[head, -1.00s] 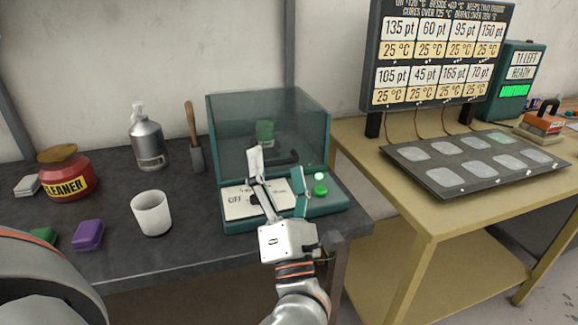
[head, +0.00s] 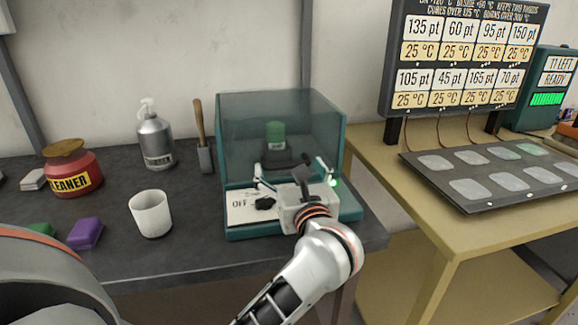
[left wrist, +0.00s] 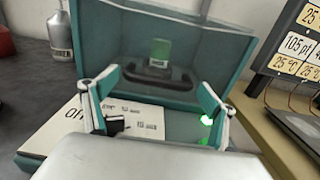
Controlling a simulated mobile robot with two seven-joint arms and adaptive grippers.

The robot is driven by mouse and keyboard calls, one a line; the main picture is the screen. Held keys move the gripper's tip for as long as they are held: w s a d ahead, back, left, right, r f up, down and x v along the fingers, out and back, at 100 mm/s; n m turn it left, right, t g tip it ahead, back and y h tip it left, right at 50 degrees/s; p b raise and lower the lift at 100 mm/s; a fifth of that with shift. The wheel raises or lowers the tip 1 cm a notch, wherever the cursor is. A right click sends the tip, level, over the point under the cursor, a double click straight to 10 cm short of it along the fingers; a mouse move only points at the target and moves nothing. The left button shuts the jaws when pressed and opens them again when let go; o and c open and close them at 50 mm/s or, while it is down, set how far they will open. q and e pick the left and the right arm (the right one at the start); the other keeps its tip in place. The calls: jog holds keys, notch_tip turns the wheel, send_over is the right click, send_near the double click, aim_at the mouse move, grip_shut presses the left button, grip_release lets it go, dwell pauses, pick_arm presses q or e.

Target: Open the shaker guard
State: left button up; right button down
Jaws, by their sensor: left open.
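The shaker (head: 234,233) is a teal machine on the dark bench, with a clear, tinted guard (head: 240,125) standing over its back part. The guard looks closed. A dark handle-like bar (left wrist: 150,78) shows at the guard's lower front in the left wrist view. A green-capped container (head: 275,132) shows through the guard. My left gripper (head: 290,168) is open in front of the guard, above the control panel, its fingers spread to either side of the bar. Contact with the bar cannot be told. My right gripper is not in view.
The panel has a black knob (head: 264,203) by "OFF" and a lit green button (head: 333,182). A white cup (head: 151,214), purple block (head: 85,233), red cleaner jar (head: 72,176) and silver bottle (head: 155,139) stand left. A yellow table (head: 425,215) is at right.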

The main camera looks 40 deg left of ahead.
pick_arm(q)
jog(key=shift+x, duration=0.8)
